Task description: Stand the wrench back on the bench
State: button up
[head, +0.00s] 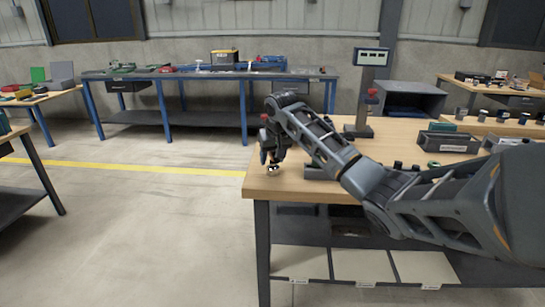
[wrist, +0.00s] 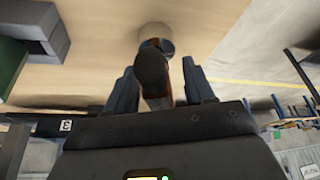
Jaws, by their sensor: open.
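My gripper (head: 270,157) is low over the near left corner of the wooden bench (head: 290,186) in the head view. In the wrist view my gripper (wrist: 159,72) has its two dark fingers apart. Between them is a reddish-brown shaft with a dark rounded end, which I take to be the wrench (wrist: 152,68); no clear gap or contact with the fingers can be made out. A pale round piece (wrist: 155,32) shows just beyond it, against the bench top. In the head view a small black-and-white piece (head: 273,170) sits directly below the fingers. Most of the wrench is hidden.
A grey bin (head: 447,141) and small dark parts stand farther right on the bench. A post with a display (head: 371,57) rises at its back. A grey and green box (wrist: 45,40) shows in the wrist view. The bench's left edge is close to my gripper; open floor lies beyond.

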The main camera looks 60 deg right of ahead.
jog(key=v, duration=1.2)
jog(key=shift+r, duration=0.15)
